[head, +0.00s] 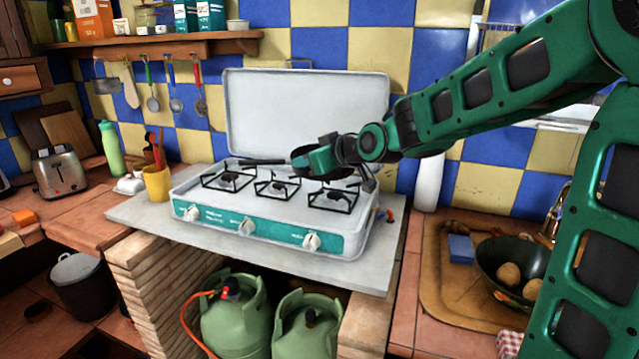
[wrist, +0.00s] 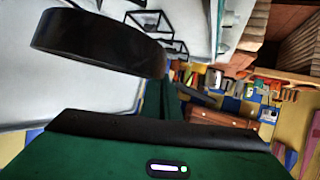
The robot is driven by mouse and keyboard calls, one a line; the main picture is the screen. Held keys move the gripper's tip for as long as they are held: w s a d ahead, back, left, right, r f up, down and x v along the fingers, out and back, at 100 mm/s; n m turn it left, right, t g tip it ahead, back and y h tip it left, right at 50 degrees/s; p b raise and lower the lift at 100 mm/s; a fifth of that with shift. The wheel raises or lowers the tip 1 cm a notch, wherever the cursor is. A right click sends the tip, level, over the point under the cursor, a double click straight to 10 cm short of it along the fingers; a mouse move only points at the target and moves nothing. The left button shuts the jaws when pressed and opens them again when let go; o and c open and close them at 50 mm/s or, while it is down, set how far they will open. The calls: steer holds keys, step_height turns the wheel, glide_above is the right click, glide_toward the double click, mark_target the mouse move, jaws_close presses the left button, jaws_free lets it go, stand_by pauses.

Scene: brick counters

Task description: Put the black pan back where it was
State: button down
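A black pan (head: 301,160) is over the back of the white gas stove (head: 210,213), with a dark handle-like bar (head: 262,161) reaching left. The pan is partly hidden behind my gripper (head: 322,161), which is right at it, above the right side of the burners. In the wrist view the pan's dark curved side (wrist: 100,40) is close to the camera, in front of the green gripper body. The fingertips are hidden in both views, so I cannot tell whether they grip the pan or whether it touches the burner grates.
The stove's raised white lid (head: 300,105) stands behind. A yellow cup (head: 157,183) is left of the stove. A dark bowl-like pan (head: 512,262) with potatoes sits on the right counter. Green gas bottles (head: 236,315) stand below. The front burners look clear.

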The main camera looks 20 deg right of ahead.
steer(key=w+d+f, duration=0.2)
steer(key=d, duration=0.1)
steer(key=w+d+f, duration=0.1)
steer(key=shift+w+d+f, duration=0.25)
steer(key=shift+d+f, duration=0.05)
steer(key=shift+d, duration=0.05)
steer(key=shift+f, duration=1.9)
steer(key=shift+f, duration=0.3)
steer(key=c, duration=2)
jaws_free()
steer(key=shift+f, duration=0.15)
